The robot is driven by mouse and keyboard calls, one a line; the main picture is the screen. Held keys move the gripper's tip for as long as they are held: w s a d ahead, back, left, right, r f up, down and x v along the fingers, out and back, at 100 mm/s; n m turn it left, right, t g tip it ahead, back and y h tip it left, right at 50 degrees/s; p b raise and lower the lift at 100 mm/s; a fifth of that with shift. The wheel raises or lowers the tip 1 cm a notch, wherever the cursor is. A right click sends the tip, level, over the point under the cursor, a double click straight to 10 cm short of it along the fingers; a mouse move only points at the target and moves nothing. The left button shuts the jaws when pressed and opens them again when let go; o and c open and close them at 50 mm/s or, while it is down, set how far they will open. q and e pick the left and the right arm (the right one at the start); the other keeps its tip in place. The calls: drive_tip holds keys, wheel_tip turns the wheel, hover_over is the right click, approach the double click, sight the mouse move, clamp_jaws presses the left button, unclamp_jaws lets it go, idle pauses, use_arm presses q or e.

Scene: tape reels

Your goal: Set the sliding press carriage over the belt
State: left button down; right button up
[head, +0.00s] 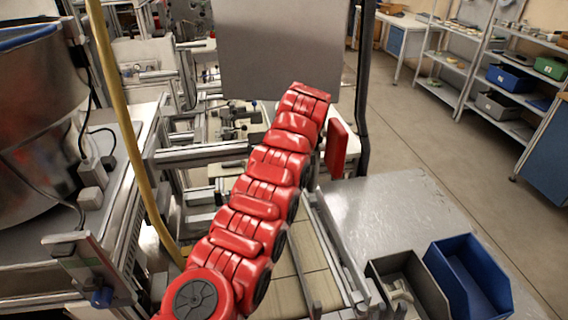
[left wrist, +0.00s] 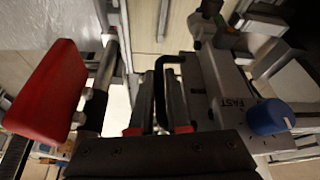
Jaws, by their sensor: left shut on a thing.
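In the left wrist view my left gripper (left wrist: 160,108) is shut, with a black loop handle (left wrist: 164,62) between its fingers. A red block (left wrist: 48,90) on metal pegs stands left of the fingers; it also shows in the head view (head: 337,147), right of the red jointed links. The pale belt (left wrist: 152,28) lies beyond the fingertips, and part of it shows in the head view (head: 318,287). The carriage is largely hidden, so I cannot tell how it sits over the belt. The head view does not show either gripper's jaws clearly.
A grey panel (head: 280,45) blocks the far middle. A blue bin (head: 468,278) and grey bin (head: 408,280) sit on the right tabletop (head: 390,215).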

use_arm(q)
drive_tip(key=shift+d, duration=0.2)
idle(0.3)
drive_tip(key=c, duration=1.3)
unclamp_jaws()
drive_tip(key=shift+o, duration=0.7)
drive_tip(key=shift+d, duration=0.15)
drive_tip(key=p+v, duration=0.1)
drive_tip(key=v, duration=1.6)
drive_tip(key=shift+r, duration=0.2)
